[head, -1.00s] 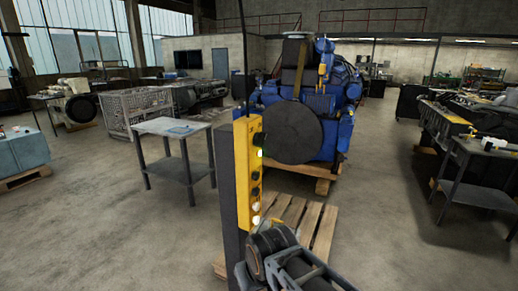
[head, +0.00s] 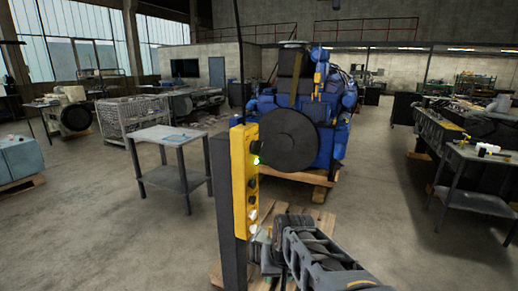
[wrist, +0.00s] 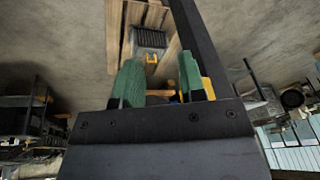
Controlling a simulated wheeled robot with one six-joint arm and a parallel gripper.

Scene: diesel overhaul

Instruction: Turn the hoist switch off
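The yellow control box (head: 244,182) is mounted on a dark upright post (head: 225,215) in the head view. It carries a column of round controls, with a green glow near its upper part and pale knobs lower down. Which control is the hoist switch cannot be told. My gripper (wrist: 160,80) shows in the wrist view with two green-padded fingers apart and nothing held between them. A strip of yellow, probably the box (wrist: 208,88), shows just beside the right finger. In the head view my arm is low, right of the post; whether the fingers touch the box cannot be told.
A wooden pallet (head: 325,218) lies behind the post; in the wrist view a grey block (wrist: 150,39) sits on it. The large blue engine (head: 327,145) stands beyond. A grey table (head: 166,134) is at left, and a workbench (head: 475,198) at right. Open concrete floor lies between.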

